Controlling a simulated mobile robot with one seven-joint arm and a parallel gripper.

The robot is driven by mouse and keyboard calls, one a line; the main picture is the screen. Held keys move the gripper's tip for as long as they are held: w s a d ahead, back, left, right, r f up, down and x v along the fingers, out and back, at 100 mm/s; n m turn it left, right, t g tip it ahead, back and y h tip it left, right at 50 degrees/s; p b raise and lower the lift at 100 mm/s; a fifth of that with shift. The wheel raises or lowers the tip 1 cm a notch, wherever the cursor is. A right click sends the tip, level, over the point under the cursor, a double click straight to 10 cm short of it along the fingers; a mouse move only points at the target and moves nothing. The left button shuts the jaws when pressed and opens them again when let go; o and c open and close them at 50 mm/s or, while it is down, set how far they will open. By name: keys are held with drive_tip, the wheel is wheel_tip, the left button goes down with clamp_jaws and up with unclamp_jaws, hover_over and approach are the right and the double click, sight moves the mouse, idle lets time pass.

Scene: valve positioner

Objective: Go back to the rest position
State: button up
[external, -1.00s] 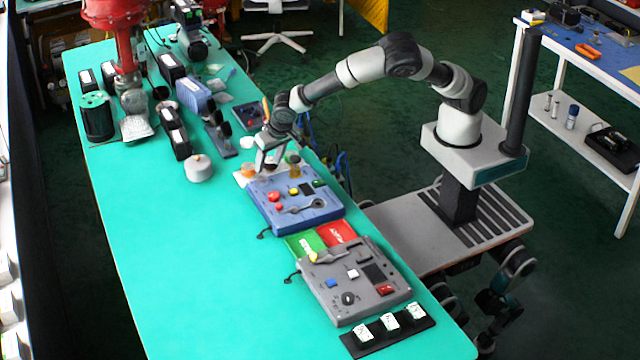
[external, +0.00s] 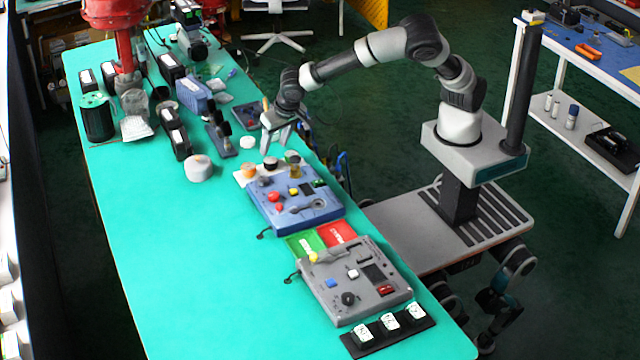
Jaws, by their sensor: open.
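My gripper (external: 276,146) points down above the far right side of the green table (external: 190,260). It is open and empty, a little above and behind a white plate (external: 243,176) with small items on it. On the plate are an orange-topped piece (external: 249,169), a dark-topped piece (external: 271,162) and a yellowish jar (external: 293,167). My arm arches from its base on the right across to the table. The gap between the fingertips and the plate is hard to judge.
A blue control box (external: 295,205) and a grey control box (external: 352,283) stand in front, with green and red mats (external: 338,234) between them. A white round container (external: 198,168) stands left of my gripper. A red valve actuator (external: 118,30) rises at the back. The table's left front is clear.

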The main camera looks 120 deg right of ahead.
drive_tip(key=s+a+r+n+t+y+p, duration=0.2)
drive_tip(key=s+a+r+n+y+p, duration=0.4)
drive_tip(key=s+a+r, duration=0.75)
drive_tip(key=s+a+r+n+t+h, duration=0.1)
drive_tip(key=s+a+r+n, duration=0.1)
drive_tip(key=s+r+n, duration=0.2)
drive_tip(key=s+a+r+n+t, duration=0.1)
drive_tip(key=s+r+n, duration=0.4)
drive_tip(key=s, duration=0.6)
drive_tip(key=shift+a+r+t+h, duration=0.3)
drive_tip(key=shift+a+r+h, duration=0.1)
drive_tip(key=shift+a, duration=0.1)
drive_tip(key=shift+f, duration=0.1)
wheel_tip(320, 180, down, 28)
drive_tip(key=b, duration=2.8)
drive_tip(key=shift+f+b, duration=0.15)
drive_tip(key=shift+b, duration=0.2)
